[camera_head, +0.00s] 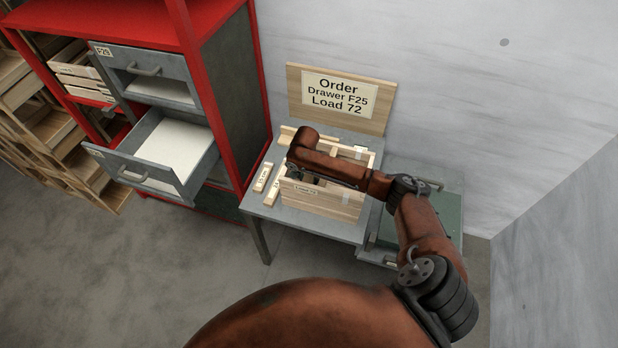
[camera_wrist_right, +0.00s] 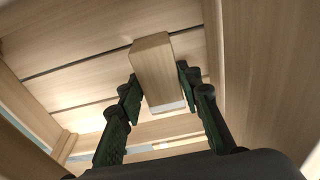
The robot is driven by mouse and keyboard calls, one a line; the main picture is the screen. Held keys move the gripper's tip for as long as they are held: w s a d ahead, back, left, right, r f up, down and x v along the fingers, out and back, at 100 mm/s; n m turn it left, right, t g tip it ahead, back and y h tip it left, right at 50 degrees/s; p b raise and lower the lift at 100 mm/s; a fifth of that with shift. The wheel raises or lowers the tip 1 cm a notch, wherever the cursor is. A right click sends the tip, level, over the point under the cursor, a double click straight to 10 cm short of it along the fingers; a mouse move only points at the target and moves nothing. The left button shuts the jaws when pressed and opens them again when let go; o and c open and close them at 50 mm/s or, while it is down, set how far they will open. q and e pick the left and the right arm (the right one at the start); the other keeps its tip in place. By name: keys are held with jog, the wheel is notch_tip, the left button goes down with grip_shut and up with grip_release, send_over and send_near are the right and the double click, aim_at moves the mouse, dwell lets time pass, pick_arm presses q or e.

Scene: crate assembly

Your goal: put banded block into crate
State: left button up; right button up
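The wooden crate (camera_head: 345,206) stands on the grey table, with slatted walls and a label on its front. My right forearm crosses above it, and my right gripper (camera_head: 294,172) points down at its left side, partly hidden by the arm. In the right wrist view a plain wooden block with a pale band at its near end (camera_wrist_right: 160,72) lies between the fingers of my right gripper (camera_wrist_right: 160,88). Both fingers appear to touch its sides. Crate walls and slatted floor (camera_wrist_right: 75,75) surround it; whether the block touches the floor is unclear. My left gripper is not in view.
Two labelled wooden pieces (camera_head: 262,177) lie on the table (camera_head: 330,229) left of the crate. A red cabinet (camera_head: 196,80) has an open, empty-looking lower drawer (camera_head: 170,158). An order sign (camera_head: 338,97) stands behind the crate. A green surface (camera_head: 447,222) is at right.

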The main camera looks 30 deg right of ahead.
aim_at(307, 181)
jog(key=o, duration=0.4)
jog(key=shift+r, duration=0.25)
jog(key=r, duration=0.4)
jog(key=r+p, duration=0.1)
jog(key=r, duration=0.3)
jog(key=s+a+r+p, duration=0.1)
jog(key=r, duration=0.2)
jog(key=shift+r, duration=0.4)
